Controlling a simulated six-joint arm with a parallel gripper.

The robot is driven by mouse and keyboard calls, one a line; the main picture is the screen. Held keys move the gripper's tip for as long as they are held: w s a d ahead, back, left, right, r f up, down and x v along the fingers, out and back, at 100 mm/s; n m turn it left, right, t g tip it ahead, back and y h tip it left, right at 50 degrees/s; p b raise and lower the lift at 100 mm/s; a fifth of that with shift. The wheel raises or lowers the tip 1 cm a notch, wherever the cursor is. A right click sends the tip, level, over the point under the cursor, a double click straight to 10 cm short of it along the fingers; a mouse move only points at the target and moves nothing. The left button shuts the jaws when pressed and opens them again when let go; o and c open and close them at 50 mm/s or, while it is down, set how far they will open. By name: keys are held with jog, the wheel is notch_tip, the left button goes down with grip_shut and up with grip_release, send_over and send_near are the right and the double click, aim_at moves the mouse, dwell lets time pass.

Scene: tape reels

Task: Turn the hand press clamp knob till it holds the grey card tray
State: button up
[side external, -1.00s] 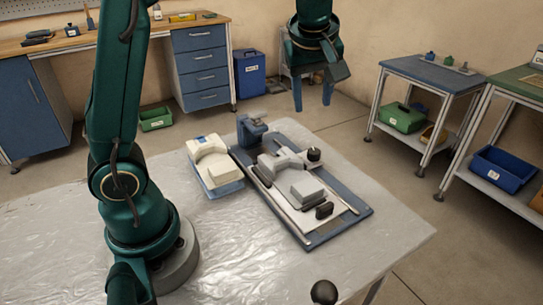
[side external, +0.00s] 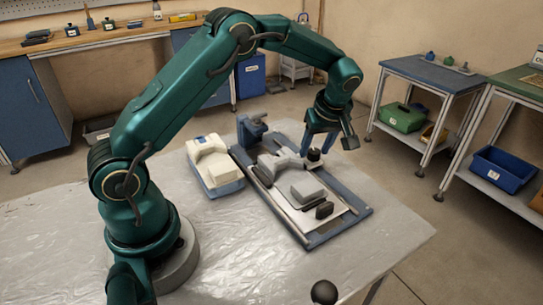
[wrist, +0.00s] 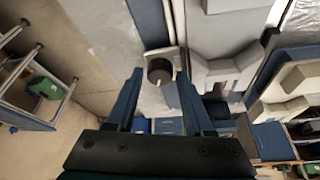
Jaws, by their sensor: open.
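The black clamp knob (side external: 313,155) stands on a small light mount at the right edge of the blue-framed press. My gripper (side external: 318,142) is open above it, fingers pointing down. In the wrist view the knob (wrist: 159,71) appears between the two blue fingertips, with gaps on both sides. I cannot tell how far the tips are above it. A flat light plate (side external: 335,199), perhaps the card tray, lies in the press frame (side external: 316,242) and carries a grey block (side external: 307,189). I cannot tell whether the clamp touches the tray.
A cream and blue device (side external: 213,168) stands left of the press. A blue upright part (side external: 251,131) rises at the press's far end. A dark ball knob (side external: 324,292) shows at the table's front edge.

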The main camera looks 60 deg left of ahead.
grip_shut()
jog(key=shift+m, duration=0.3)
jog(key=m, duration=0.2)
jog(key=m+t, duration=0.1)
jog(key=m, duration=0.1)
jog(key=shift+s+a+t+h, duration=0.15)
jog(key=shift+t+h, duration=0.15)
jog(key=shift+h, duration=0.1)
jog(key=m+h, duration=0.1)
jog(key=m, duration=0.1)
jog(key=m+t, duration=0.1)
jog(key=m, duration=0.2)
jog(key=shift+a+h, duration=0.1)
jog(key=shift+h, duration=0.3)
jog(key=m+h, duration=0.1)
jog(key=m, duration=0.2)
jog(key=m+h, duration=0.1)
jog(key=m, duration=0.2)
jog(key=shift+a+t, duration=0.15)
jog(key=shift+t, duration=0.25)
jog(key=m+h, duration=0.1)
jog(key=m, duration=0.4)
jog(key=shift+a+g+h, duration=0.1)
jog(key=shift+g+h, duration=0.2)
jog(key=shift+h, duration=0.1)
